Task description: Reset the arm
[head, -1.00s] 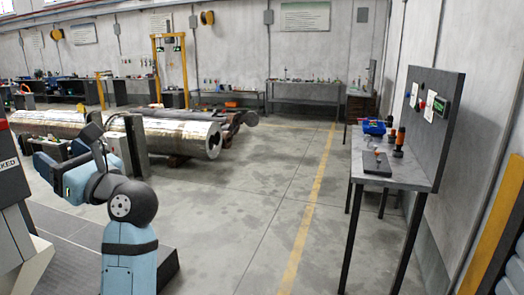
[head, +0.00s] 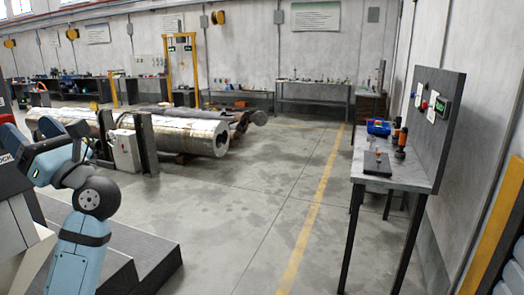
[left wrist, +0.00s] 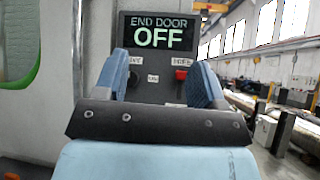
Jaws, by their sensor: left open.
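My left gripper (left wrist: 160,85) is open and empty in the left wrist view. Its two blue fingers stand apart in front of a dark control panel (left wrist: 159,92). The panel's screen (left wrist: 158,34) reads "END DOOR OFF". A red control (left wrist: 181,74) shows between the fingers, near the right one; contact with the panel cannot be told. In the head view my blue left arm (head: 88,205) rises from the bottom left and bends toward the left edge, beside a grey machine. My right gripper is in neither view.
A grey workbench (head: 385,172) with a blue bin (head: 378,127) and orange-and-black tools (head: 400,143) stands at right. Large metal cylinders (head: 190,135) lie at back left. A dark step (head: 130,250) is beside my arm. The middle floor is clear.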

